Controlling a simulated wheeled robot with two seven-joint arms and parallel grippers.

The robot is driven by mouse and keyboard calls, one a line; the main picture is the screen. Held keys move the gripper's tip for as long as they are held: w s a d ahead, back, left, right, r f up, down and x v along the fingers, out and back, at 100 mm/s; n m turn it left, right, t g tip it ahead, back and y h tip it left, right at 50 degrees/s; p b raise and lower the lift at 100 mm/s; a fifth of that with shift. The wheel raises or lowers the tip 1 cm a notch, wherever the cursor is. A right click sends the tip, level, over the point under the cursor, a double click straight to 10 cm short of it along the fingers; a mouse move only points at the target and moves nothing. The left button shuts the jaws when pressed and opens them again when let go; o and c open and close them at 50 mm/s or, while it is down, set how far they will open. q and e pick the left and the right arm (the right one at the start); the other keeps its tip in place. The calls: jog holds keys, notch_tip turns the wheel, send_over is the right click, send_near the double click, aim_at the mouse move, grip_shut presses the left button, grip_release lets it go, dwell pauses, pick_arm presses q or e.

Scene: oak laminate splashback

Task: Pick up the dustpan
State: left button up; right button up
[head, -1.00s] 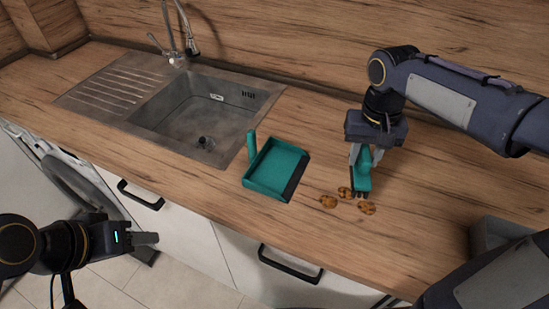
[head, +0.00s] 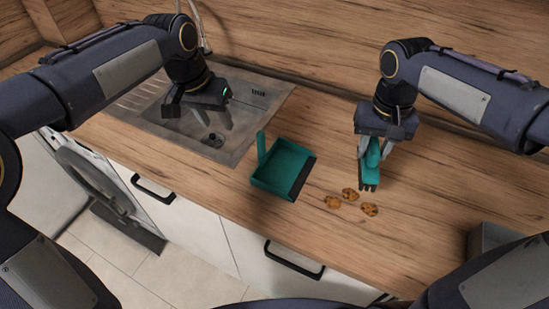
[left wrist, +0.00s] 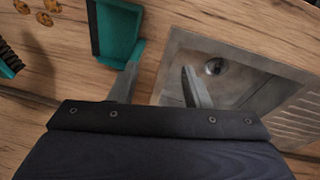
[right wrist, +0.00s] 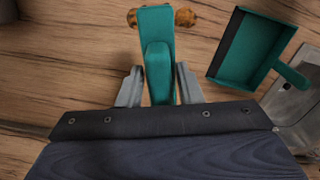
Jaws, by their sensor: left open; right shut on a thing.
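The teal dustpan (head: 281,169) lies on the wooden counter, right of the sink, with its short handle (head: 261,146) standing up at its left corner. It also shows in the left wrist view (left wrist: 117,32) and the right wrist view (right wrist: 248,48). My left gripper (head: 211,125) is open and empty above the sink, left of the dustpan and apart from it. My right gripper (head: 374,148) is shut on a teal hand brush (head: 370,172) with dark bristles, held over the counter right of the dustpan.
The steel sink (head: 243,140) with a tap is at the back left. A grey container (head: 484,238) stands at the right edge. The wooden splashback (head: 330,50) closes off the back. The counter front (head: 235,205) is clear.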

pick_arm(q)
jog(key=m+y+p, duration=0.1)
jog(key=m, duration=0.1)
send_over(261, 140)
jog(key=a, duration=0.1)
jog(key=f, duration=0.2)
pick_arm(e)
jog(key=shift+r, duration=0.65)
pick_arm(q)
jog(key=f, duration=0.4)
jog(key=w+d+f+p, duration=0.1)
jog(key=f, duration=0.2)
pick_arm(e)
jog(key=shift+r, duration=0.5)
pick_arm(q)
jog(key=shift+w+f+p, duration=0.15)
jog(key=shift+f+p, duration=0.3)
jog(key=shift+f, duration=0.85)
jog(key=shift+w+f+p, duration=0.15)
jog(key=shift+f+p, duration=0.25)
jog(key=shift+f, duration=0.9)
pick_arm(e)
jog(key=shift+r, duration=0.85)
pick_arm(q)
grip_shut()
